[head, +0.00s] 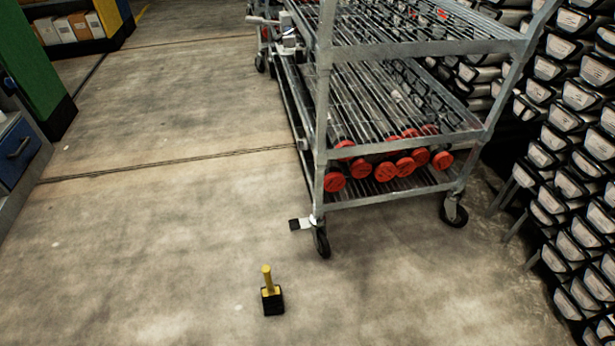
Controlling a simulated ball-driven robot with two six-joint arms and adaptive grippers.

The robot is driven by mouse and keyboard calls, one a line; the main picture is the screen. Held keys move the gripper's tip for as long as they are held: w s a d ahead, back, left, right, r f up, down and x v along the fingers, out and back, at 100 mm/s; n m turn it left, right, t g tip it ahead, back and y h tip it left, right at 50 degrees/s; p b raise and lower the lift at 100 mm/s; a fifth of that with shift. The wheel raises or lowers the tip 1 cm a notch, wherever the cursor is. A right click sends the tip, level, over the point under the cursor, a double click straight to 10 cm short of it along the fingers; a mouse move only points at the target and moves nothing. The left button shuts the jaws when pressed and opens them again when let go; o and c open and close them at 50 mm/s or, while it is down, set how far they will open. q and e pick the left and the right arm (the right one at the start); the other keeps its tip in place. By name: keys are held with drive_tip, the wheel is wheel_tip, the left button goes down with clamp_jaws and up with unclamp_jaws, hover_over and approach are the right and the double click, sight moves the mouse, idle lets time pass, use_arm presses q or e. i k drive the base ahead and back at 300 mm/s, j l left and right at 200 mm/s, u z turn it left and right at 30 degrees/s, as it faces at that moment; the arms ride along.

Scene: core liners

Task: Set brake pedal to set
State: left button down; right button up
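A grey metal cart (402,151) with wire shelves stands right of centre on casters. A brake pedal (300,224), pale with a dark tip, sticks out to the left from beside the cart's near left caster (322,242). From this view I cannot tell whether the pedal is pressed down or raised. The near right caster (454,212) shows no clear pedal. Neither of my grippers is in view.
Several red-capped tubes (386,172) lie on the cart's lower shelf. A small black block with a yellow post (271,297) stands on the floor in front. Racks of core liners (570,180) crowd the right. Open concrete floor (150,250) lies to the left.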

sight(295, 224)
drive_tip(key=i+l, duration=0.1)
drive_tip(key=i, duration=0.45)
drive_tip(key=i+l, duration=0.1)
drive_tip(key=i, duration=0.4)
